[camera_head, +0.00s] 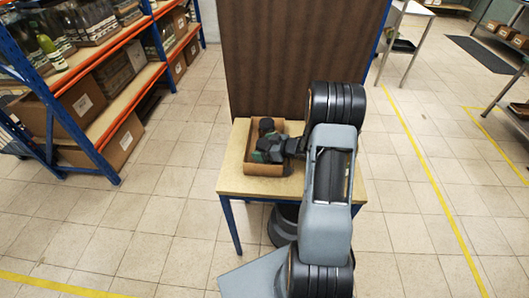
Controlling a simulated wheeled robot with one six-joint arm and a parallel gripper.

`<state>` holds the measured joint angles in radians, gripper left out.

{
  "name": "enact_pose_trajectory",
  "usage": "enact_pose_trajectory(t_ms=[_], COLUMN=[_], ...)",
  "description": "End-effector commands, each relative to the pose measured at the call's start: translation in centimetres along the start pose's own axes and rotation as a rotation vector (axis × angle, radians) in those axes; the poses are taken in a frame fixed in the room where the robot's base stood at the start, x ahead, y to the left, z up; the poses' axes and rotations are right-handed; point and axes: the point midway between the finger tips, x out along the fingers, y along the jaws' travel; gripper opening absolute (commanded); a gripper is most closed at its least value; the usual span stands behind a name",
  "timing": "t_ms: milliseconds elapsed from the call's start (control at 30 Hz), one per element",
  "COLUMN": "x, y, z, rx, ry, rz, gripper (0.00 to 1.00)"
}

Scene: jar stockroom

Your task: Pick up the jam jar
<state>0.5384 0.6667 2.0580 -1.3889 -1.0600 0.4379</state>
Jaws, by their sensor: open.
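A small open cardboard box (263,170) sits on a wooden-topped table (232,178) with blue legs. A dark round-topped object (266,125) shows at the box's far end; it may be the jam jar, but it is too small and dark to tell. My gripper (265,147) is over the box, reaching in from the right, just nearer to me than that object. Its jaws are open. My gripper and wrist hide part of the box's inside, and I cannot tell whether anything stands between the fingers.
A tall brown panel (300,50) stands right behind the table. Blue-and-orange shelving (110,100) with bottles and cardboard boxes (75,105) is at the left. Another table (412,8) stands at the back right. The tiled floor (150,220) on both sides is clear.

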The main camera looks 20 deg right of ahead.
Motion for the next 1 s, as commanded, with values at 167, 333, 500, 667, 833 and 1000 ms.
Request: enact_pose_trajectory(t_ms=[167,333,500,667,833,1000], x=[-0.01,-0.02,-0.03,-0.03,-0.03,-0.06], y=[0.0,0.0,0.0,0.0,0.0,0.05], z=[0.0,-0.01,-0.01,-0.01,-0.01,-0.14], rx=[0.0,0.0,0.0,0.0,0.0,-0.002], ry=[0.0,0.0,0.0,0.0,0.0,0.003], rz=[0.0,0.0,0.0,0.0,0.0,0.0], gripper=[0.97,0.81,0.65,0.49,0.33,0.31])
